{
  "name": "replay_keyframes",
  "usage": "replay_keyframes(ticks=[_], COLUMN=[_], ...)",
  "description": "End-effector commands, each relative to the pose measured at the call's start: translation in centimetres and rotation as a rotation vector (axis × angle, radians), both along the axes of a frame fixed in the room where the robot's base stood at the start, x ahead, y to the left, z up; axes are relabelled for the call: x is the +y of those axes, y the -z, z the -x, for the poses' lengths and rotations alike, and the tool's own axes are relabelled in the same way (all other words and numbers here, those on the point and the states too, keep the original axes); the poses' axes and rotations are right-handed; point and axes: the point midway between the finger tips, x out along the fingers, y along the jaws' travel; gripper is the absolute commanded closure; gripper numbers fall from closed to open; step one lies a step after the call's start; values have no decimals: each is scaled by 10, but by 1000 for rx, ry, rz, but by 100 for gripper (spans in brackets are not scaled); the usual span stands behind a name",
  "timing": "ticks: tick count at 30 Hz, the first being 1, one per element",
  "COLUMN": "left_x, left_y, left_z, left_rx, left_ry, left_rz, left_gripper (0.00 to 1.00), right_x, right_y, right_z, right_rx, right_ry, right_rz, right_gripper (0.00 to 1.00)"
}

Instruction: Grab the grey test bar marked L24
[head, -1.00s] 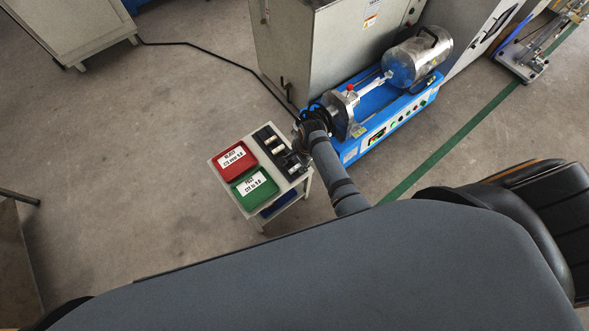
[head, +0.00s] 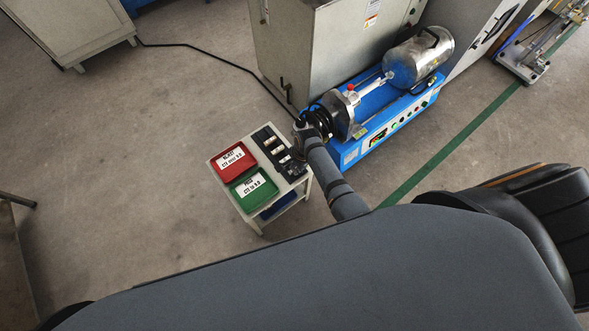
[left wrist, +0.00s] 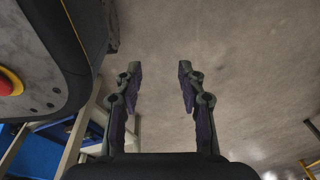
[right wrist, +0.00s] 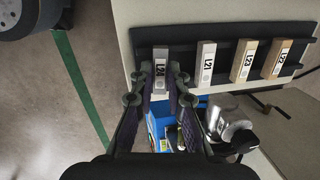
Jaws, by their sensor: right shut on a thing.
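The grey test bar marked L24 (right wrist: 160,70) stands between the fingers of my right gripper (right wrist: 159,84) in the right wrist view, at the left end of the dark rack (right wrist: 224,52). My right gripper is shut on it. Whether the bar is clear of the rack I cannot tell. In the head view my right gripper (head: 294,165) is over the right side of the small cart, and the bar there is too small to make out. My left gripper (left wrist: 155,80) is open and empty above bare floor in the left wrist view.
Bars marked L21 (right wrist: 205,62), L23 (right wrist: 244,61) and L22 (right wrist: 276,60) stand in the rack to the right. A red tray (head: 233,161) and a green tray (head: 253,188) sit beside the rack. A blue test machine (head: 385,120) stands close to my right arm.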

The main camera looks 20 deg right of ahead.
Motion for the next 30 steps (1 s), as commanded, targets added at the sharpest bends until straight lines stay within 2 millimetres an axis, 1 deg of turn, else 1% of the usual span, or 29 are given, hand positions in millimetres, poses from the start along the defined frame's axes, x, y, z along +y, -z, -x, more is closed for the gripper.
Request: replay_keyframes(ticks=[7,11,14,15,17,18,20,22,24,27,30], left_x=[0,0,0,0,0,1,0,1,1,1,1], left_y=[-1,-5,-3,-5,-7,-9,-11,-17,-19,-24,-27], left_z=[0,0,19,26,38,47,59,61,61,61,60], left_rx=[0,-5,12,15,19,22,24,22,20,21,21], left_ry=[0,0,-1,-1,-1,-1,-1,1,1,1,1], left_rz=[0,0,1,1,1,0,1,1,1,1,1], left_gripper=[60,60,60,60,60,60,60,60,60,60,60], right_x=[0,0,0,0,-13,-22,-34,-49,-69,-91,-109], right_y=[-1,-10,-28,-38,-52,-63,-80,-98,-104,-115,-122], right_z=[0,0,0,-1,6,9,15,22,32,43,51], right_rx=[0,-1,-2,-3,-2,-3,-3,-2,0,2,2], right_ry=[0,0,0,0,1,0,0,-1,-1,-3,-2], right_rz=[0,0,-1,-1,4,6,6,6,9,7,5], right_gripper=[100,100,100,100,100,100,100,100,100,100,100])
